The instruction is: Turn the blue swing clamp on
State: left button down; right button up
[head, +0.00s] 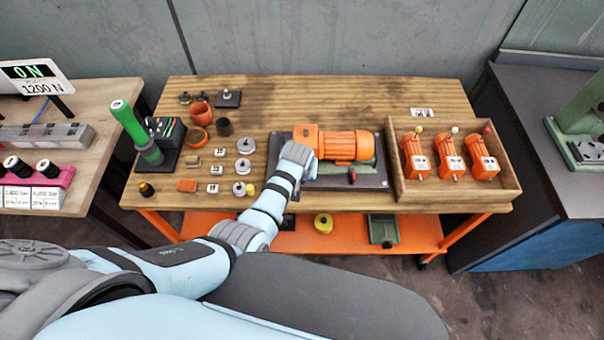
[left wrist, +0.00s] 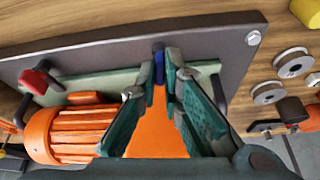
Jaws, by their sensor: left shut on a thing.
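The blue clamp handle (left wrist: 158,66) shows in the left wrist view as a narrow blue piece between the fingertips of my left gripper (left wrist: 163,64). The gripper is shut on it, above the dark plate (left wrist: 215,37). In the head view my left arm hides the blue clamp and the fingertips. The orange motor unit (head: 345,147) lies on the dark plate (head: 372,182); its ribbed body (left wrist: 70,134) shows in the wrist view. A red clamp handle (left wrist: 38,77) stands apart at the plate's other side; it also shows in the head view (head: 352,175). My right gripper is out of view.
A wooden tray (head: 512,185) with three orange units stands right of the plate. Discs (head: 245,146), cups and a black device with a green handle (head: 137,130) stand left. A display (head: 35,77) at far left reads "ON" and "1200 N".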

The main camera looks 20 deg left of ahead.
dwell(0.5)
pick_arm(q)
jog(key=c, duration=1.7)
grip_release()
